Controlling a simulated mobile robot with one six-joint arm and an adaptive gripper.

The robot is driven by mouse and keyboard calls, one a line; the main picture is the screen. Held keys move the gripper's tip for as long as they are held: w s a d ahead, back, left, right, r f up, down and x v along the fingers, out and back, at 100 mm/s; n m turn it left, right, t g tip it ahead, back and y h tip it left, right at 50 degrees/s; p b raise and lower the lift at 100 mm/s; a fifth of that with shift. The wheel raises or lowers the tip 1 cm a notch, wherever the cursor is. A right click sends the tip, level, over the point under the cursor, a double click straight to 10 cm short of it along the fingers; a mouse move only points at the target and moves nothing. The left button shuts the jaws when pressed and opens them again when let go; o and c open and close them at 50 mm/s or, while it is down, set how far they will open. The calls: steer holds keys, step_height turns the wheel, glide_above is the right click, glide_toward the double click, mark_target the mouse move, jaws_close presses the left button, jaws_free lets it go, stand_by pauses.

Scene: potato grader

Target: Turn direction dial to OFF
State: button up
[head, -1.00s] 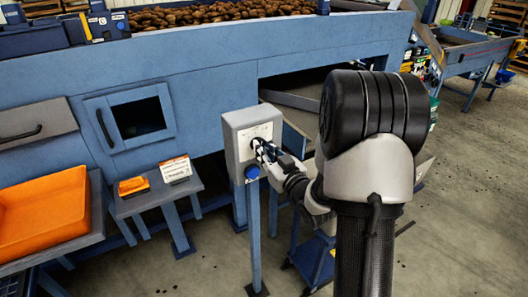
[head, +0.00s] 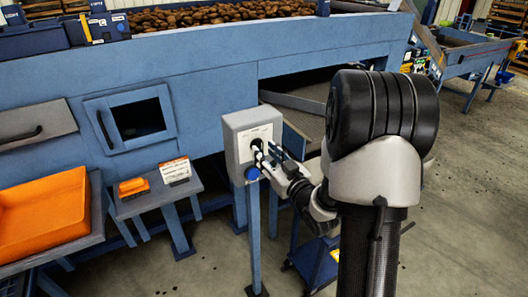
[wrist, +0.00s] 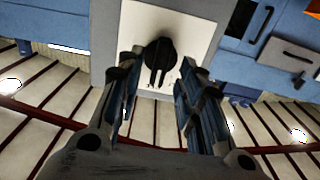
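The direction dial (head: 257,144) is a round black knob on the white face of a grey control box (head: 234,138), which stands on a blue post. In the wrist view the dial (wrist: 160,56) shows close up, with its grip bar running up and down the picture. Its position labels cannot be read. My gripper (head: 266,158) is in front of the box, its fingers pointing at the dial. In the wrist view my gripper (wrist: 161,82) is open, one finger on each side of the dial, with visible gaps. Whether the tips reach the knob's depth is unclear.
A blue round button (head: 252,172) sits low on the box. A small table (head: 150,200) with an orange object and a sign stands left, beside an orange tray (head: 45,215). The blue grader (head: 200,65) carrying potatoes is behind. Floor at the front is clear.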

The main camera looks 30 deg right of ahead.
steer(key=s, duration=0.6)
steer(key=shift+d, duration=0.1)
steer(key=shift+w, duration=0.1)
steer(key=s+a+r+g, duration=0.1)
steer(key=s+a+g, duration=0.5)
steer(key=s, duration=0.6)
steer(key=s+a+r+g, duration=0.2)
steer(key=s+a+g, duration=0.5)
steer(key=s+a, duration=0.3)
steer(key=s, duration=0.3)
steer(key=shift+s+a+r+h+b, duration=0.2)
steer(key=shift+s+a+h+b, duration=0.1)
steer(key=shift+a+b, duration=0.1)
